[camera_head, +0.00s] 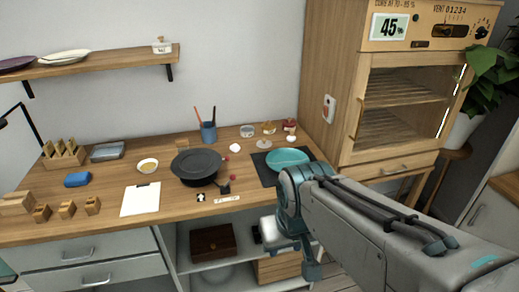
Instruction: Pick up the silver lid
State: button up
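A small flat greyish disc (264,144) lies towards the back of the wooden desk, in front of a few small jars. It may be the silver lid, but it is too small to be sure. My arm comes in from the lower right and bends down at the desk's front right edge. The arm's lower end (311,266) hangs in front of the desk, well apart from the disc. Its fingers cannot be made out, and nothing is visibly held.
A wooden cabinet (350,92) stands at the right. A shelf (100,65) hangs above.

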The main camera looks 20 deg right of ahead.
aim_at(264, 144)
jog(key=z, duration=0.75)
jog(key=i, duration=1.15)
jog(key=u, duration=0.75)
